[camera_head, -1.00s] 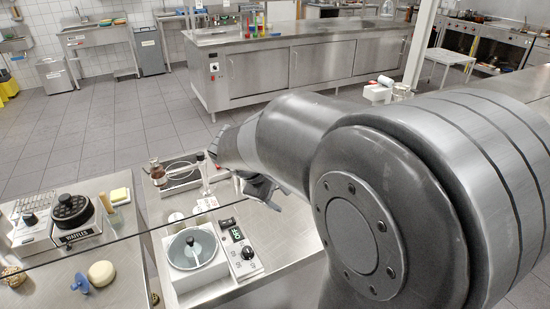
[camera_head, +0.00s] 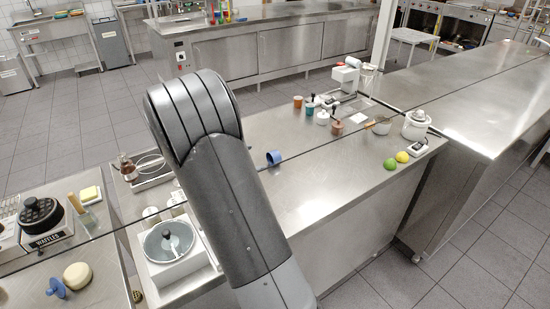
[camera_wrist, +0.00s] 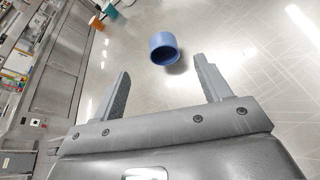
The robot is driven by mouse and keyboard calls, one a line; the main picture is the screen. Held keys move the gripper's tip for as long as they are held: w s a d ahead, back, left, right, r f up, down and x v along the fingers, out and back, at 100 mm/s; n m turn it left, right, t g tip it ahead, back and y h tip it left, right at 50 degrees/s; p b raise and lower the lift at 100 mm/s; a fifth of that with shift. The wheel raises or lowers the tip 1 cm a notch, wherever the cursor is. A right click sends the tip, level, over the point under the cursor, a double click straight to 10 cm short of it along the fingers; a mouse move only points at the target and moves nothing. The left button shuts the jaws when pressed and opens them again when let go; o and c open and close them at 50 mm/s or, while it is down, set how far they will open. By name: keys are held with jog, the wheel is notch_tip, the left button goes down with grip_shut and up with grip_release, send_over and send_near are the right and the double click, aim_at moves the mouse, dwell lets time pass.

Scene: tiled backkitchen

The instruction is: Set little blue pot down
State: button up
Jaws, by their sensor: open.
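The little blue pot (camera_head: 274,157) is on the steel counter, just right of my arm in the head view. It also shows in the wrist view (camera_wrist: 164,44), just beyond my fingertips and between their lines, with a dark shadow beside it.
An orange cup (camera_head: 298,102) and a teal cup (camera_head: 309,108) stand farther back. A green fruit (camera_head: 389,164) and a yellow fruit (camera_head: 402,157) lie near the front edge. A scale with a bowl (camera_head: 168,242) is left of my arm. Counter right of the pot is bare.

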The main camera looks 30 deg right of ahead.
aim_at(271, 154)
jog(key=x, duration=0.9)
jog(key=shift+f, duration=0.35)
jog(key=shift+c, duration=0.5)
jog(key=c, duration=1.1)
jog(key=shift+c, duration=0.2)
jog(key=shift+r, duration=0.55)
jog(key=r, duration=0.2)
jog(key=s+r, duration=0.1)
jog(key=r, duration=0.1)
jog(key=shift+s+d, duration=0.1)
jog(key=shift+d, duration=0.3)
jog(key=s+d+r, duration=0.5)
jog(key=s+r, duration=0.1)
jog(key=s, duration=0.2)
jog(key=shift+s+d, duration=0.25)
jog(key=shift+d, duration=0.1)
